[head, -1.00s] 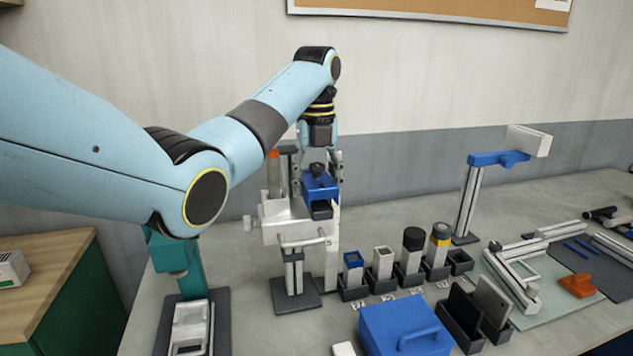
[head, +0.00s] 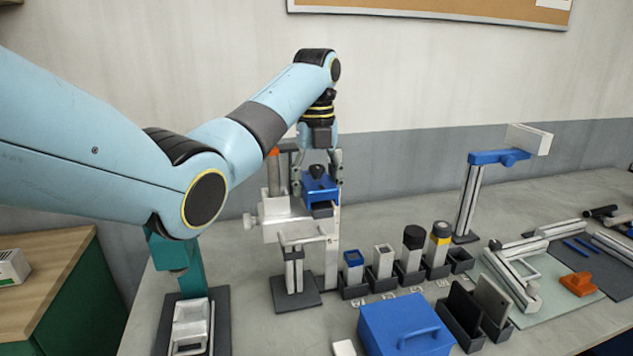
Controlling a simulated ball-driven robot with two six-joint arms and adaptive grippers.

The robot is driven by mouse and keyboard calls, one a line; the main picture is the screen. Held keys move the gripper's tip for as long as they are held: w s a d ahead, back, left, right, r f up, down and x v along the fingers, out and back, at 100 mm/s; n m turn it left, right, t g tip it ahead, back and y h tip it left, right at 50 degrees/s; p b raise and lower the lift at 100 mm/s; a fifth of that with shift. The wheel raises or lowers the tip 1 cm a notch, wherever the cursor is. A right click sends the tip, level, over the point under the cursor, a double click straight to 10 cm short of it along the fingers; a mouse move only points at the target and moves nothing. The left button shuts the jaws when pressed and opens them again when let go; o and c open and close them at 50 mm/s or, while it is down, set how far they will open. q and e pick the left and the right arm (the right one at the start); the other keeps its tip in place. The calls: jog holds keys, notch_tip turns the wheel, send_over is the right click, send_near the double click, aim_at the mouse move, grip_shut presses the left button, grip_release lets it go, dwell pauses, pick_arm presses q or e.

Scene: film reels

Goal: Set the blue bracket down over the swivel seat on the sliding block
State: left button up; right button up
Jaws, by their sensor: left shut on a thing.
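The blue bracket (head: 320,187) is between the fingers of my left gripper (head: 318,176), which is shut on it by its dark knob. It is level with the top of the silver sliding block (head: 283,215) on the stand and at its right side. Whether the bracket touches the block cannot be told. The swivel seat cannot be made out behind the bracket and the fingers. My right gripper is not in view.
A small stand (head: 296,285) is close in front of the block. A row of dark holders (head: 380,282) with upright parts is to the right. A blue box (head: 405,325) is at the front. A tall post with a blue arm (head: 497,157) is further right.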

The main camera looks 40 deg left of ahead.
pick_arm(q)
jog(key=shift+s+d+f, duration=0.1)
jog(key=shift+s+f, duration=0.05)
jog(key=shift+f, duration=0.65)
jog(key=o, duration=1.5)
jog(key=shift+c, duration=0.2)
jog(key=shift+r, duration=0.1)
